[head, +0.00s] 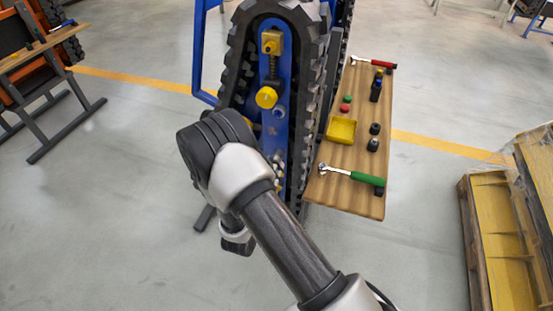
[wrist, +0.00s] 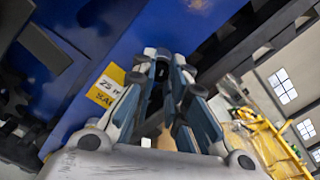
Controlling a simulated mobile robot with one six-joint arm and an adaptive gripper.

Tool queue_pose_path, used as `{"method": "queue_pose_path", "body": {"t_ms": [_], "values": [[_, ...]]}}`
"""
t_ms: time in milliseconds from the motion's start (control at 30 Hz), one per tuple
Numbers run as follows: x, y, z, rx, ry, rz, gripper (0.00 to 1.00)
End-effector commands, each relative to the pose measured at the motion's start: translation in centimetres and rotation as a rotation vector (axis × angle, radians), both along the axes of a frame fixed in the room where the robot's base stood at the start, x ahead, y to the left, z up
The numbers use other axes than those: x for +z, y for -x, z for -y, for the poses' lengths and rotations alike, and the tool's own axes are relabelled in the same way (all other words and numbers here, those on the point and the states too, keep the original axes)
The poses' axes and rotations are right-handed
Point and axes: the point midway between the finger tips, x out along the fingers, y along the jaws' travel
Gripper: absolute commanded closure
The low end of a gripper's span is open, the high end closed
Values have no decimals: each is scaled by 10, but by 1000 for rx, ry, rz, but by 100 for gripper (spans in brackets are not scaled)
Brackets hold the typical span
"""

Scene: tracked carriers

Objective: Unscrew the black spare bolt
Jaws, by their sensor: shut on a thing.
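The tracked carrier's blue side plate (head: 272,130) stands upright inside its black track (head: 237,70). My gripper (wrist: 163,62) is shut at the blue plate in the wrist view, with a dark thing (wrist: 157,76) between its fingers. This looks like the black spare bolt, but it is mostly hidden by the fingers. A yellow label (wrist: 107,86) with black print is on the plate just left of the fingers.
A wooden bench (head: 325,190) right of the track bears a green-handled ratchet (head: 367,179), a red-handled ratchet (head: 382,64), a yellow tray (head: 341,129) and black sockets (head: 373,145). A pallet (head: 480,240) stands far right. The floor at left is clear up to another workstation (head: 30,50).

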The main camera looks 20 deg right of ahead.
Motion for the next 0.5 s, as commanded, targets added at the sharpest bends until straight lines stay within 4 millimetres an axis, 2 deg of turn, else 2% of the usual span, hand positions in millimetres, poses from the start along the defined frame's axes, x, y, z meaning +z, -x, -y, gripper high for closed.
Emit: {"method": "queue_pose_path", "body": {"t_ms": [167,500], "values": [[1,0,0,0,109,-82,100],[2,0,0,0,560,-409,100]]}}
